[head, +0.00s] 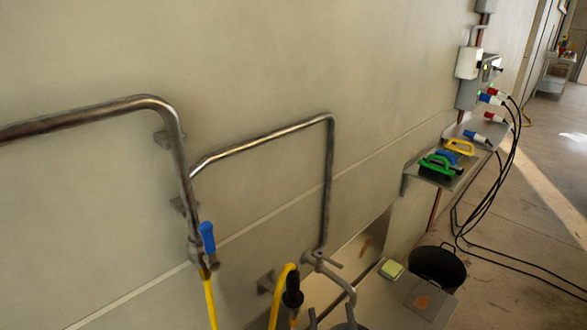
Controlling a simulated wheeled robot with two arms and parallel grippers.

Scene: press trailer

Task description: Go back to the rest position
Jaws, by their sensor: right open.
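My right gripper (332,322) just enters at the bottom edge of the head view, right of the black hose nozzle. Only its dark tips show, spread apart with nothing seen between them; the rest is cut off by the frame. My left gripper is not in view. The grey wall (90,200) with metal pipes stands in front of me.
A metal pipe (332,180) runs down to a tap (315,258). A yellow hose (275,290) with a black nozzle (293,290) hangs nearby. A blue-handled valve (207,238) is on the left pipe. A shelf (410,172) holds brushes. A black bucket (437,266) and cables lie right.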

